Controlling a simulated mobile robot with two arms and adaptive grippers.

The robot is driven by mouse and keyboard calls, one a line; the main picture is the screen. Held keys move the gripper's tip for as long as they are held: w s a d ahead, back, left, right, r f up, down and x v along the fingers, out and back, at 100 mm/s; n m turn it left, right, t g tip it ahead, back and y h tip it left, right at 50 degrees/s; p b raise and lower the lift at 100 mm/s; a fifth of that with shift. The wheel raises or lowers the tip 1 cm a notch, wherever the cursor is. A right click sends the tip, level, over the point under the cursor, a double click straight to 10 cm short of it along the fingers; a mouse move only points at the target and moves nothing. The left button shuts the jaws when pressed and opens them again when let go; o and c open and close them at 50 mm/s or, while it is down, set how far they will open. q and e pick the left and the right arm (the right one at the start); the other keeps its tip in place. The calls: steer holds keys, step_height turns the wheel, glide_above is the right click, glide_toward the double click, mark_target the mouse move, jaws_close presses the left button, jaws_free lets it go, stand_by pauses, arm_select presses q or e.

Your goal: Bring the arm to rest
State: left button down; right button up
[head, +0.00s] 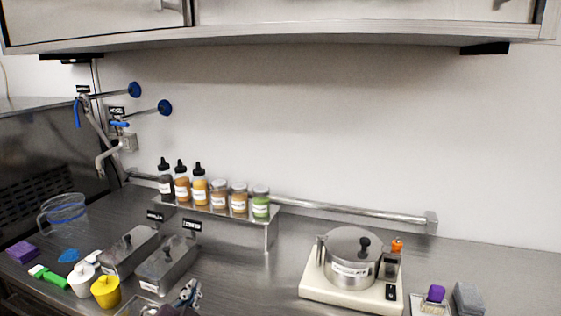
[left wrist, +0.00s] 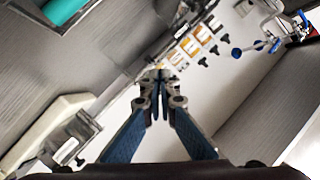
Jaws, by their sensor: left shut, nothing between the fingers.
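My left gripper (head: 187,294) shows at the bottom of the head view, low in front of the lidded metal containers. In the left wrist view its two fingers (left wrist: 160,76) come together at the tips, shut with nothing between them. Most of the left arm is below the head view's edge. My right gripper is in neither view.
Two lidded steel containers (head: 167,265) stand just behind the gripper. A yellow pot (head: 106,292) and a white pot (head: 82,281) are to its left. A steel pot (head: 352,257) on a cream base stands right. Bottles and jars line a raised shelf (head: 235,216). The counter between is clear.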

arm_select(q)
steer(key=s+a+f+n+g, duration=0.25)
steer(key=s+f+g, duration=0.35)
steer(key=s+f, duration=0.8)
steer(key=s+d+f+n+g+h, duration=0.1)
steer(key=s+f+n+g, duration=0.15)
steer(key=s+f, duration=0.4)
steer(key=s+f+n+g, duration=0.1)
steer(key=s+f+g, duration=0.2)
steer(key=s, duration=0.7)
step_height(320, 180, down, 26)
steer(key=s+g, duration=0.2)
steer(key=s+a+f, duration=0.2)
steer(key=s+f, duration=1.4)
steer(key=s, duration=0.1)
steer(key=shift+s+a+f+m+g, duration=0.15)
steer(key=shift+a+m+g, duration=0.1)
steer(key=shift+m+g, duration=0.1)
